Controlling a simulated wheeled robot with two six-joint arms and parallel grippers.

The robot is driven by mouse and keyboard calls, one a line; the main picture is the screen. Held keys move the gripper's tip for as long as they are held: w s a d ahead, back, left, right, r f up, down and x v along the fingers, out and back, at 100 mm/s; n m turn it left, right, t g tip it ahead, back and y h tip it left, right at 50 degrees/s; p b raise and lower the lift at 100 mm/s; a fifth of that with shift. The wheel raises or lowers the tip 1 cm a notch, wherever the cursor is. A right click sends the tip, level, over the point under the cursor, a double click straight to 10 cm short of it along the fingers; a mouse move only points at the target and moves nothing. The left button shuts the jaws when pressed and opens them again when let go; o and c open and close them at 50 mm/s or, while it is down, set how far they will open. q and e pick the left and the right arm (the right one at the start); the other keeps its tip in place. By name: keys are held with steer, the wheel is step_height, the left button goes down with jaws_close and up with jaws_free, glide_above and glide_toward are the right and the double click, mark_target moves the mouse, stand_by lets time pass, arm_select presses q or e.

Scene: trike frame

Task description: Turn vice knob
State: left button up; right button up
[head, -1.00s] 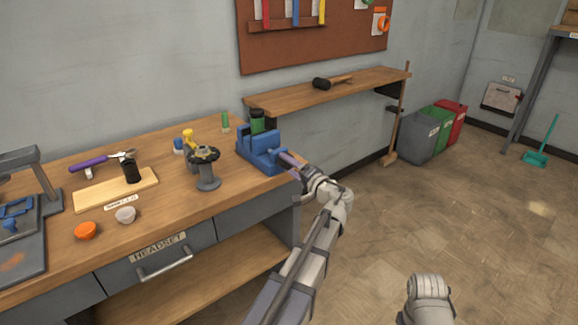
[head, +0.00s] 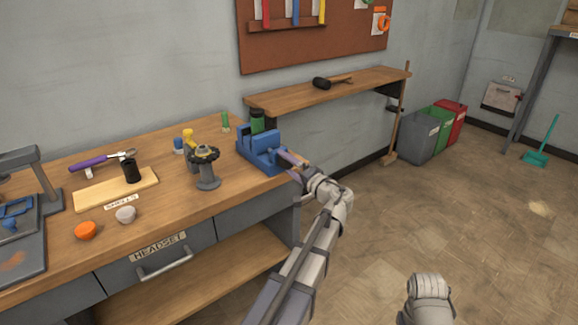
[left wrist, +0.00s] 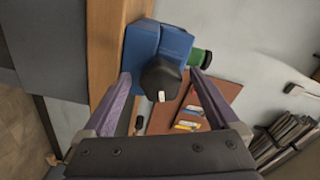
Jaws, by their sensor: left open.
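The blue vice (head: 262,150) sits at the right end of the workbench in the head view. It also shows at the top of the left wrist view (left wrist: 172,40). Its dark knob (left wrist: 160,80), with a small white mark, faces the wrist camera. My left gripper (head: 288,158) is at the right side of the vice. In the left wrist view its two purple fingers are open, one on each side of the knob. Gaps show beside the knob; I cannot tell whether the fingertips touch it. My right gripper is not in view.
The workbench (head: 60,235) carries a grey stand (head: 207,180) left of the vice and a green-and-black cylinder (head: 257,120) behind it. A wall shelf (head: 350,85) holds a mallet (head: 322,83).

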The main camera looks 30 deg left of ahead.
arm_select(q)
steer(key=v, duration=0.7)
steer(key=shift+d, duration=0.35)
steer(key=shift+s, duration=0.15)
stand_by(0.7)
steer(key=s+d+f+m+g+h, duration=0.1)
steer(key=s+d+f+g+h, duration=0.1)
steer(key=s+d+f+h, duration=0.35)
steer(key=s+d+f+g+h, duration=0.25)
steer(key=s+d+f, duration=0.45)
steer(key=f, duration=0.4)
steer(key=s+d+f+m+g+h, duration=0.1)
steer(key=s+d+f+h, duration=0.3)
steer(key=d, duration=0.3)
steer(key=s+d+f+m+g+h, duration=0.1)
steer(key=s+d+g+h, duration=0.15)
steer(key=s+d, duration=0.45)
step_height(320, 180, up, 18)
steer(key=d+t+p, duration=0.1)
steer(key=p, duration=1.7)
steer(key=shift+w+d+h, duration=0.15)
steer(key=shift+w+h, duration=0.15)
steer(key=shift+h, duration=0.15)
